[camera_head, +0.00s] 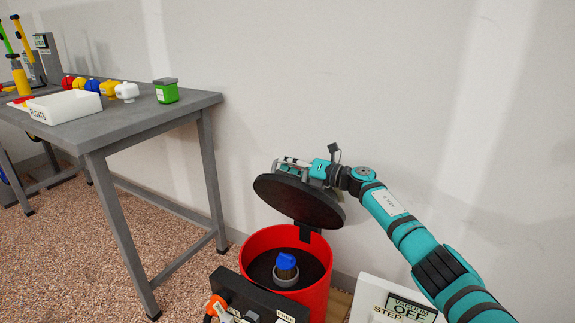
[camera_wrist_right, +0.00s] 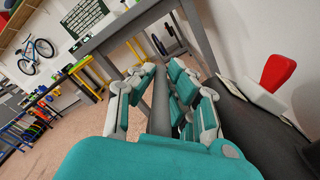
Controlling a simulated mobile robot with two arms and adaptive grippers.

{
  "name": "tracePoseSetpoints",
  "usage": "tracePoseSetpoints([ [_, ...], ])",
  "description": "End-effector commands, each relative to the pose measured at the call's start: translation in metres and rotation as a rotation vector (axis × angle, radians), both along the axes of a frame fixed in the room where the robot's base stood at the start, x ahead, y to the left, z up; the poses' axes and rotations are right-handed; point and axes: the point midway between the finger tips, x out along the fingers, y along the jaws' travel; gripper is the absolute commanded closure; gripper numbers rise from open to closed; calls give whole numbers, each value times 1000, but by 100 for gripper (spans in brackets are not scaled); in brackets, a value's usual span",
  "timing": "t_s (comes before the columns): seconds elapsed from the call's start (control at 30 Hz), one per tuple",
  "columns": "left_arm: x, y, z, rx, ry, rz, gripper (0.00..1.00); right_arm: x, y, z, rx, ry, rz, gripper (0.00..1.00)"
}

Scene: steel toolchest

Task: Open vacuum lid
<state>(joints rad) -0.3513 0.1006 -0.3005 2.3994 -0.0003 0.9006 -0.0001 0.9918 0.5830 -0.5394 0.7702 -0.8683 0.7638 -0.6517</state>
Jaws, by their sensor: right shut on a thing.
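The vacuum is a red canister (camera_head: 327,258), open at the top. Its round black lid (camera_head: 300,205) stands raised and tilted above it, joined at the back by a dark hinge piece (camera_head: 307,234). A blue-topped part (camera_head: 286,262) shows inside the canister. My right gripper (camera_head: 312,172) is at the upper side of the lid. In the right wrist view, the fingers of my right gripper (camera_wrist_right: 160,85) close around a dark grey bar (camera_wrist_right: 160,108), seemingly the lid's handle. The dark lid surface (camera_wrist_right: 250,125) lies beside them. My left gripper is not in view.
A grey steel table (camera_head: 150,118) stands at left with a white tray (camera_head: 66,112), a green container (camera_head: 166,92) and several coloured pieces. A black control box (camera_head: 258,300) is before the canister. The wall is close behind.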

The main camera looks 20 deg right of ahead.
Motion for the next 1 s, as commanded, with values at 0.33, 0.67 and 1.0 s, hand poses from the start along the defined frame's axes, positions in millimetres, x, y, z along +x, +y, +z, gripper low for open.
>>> tracePoseSetpoints([
  [0.33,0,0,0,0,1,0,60,0,-1,-2,-3,2,-3,71],
  [0.67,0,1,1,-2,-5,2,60,-1,-3,-5,-6,6,-7,64],
  [1.0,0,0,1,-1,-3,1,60,-36,-31,-5,-11,4,-7,64],
])
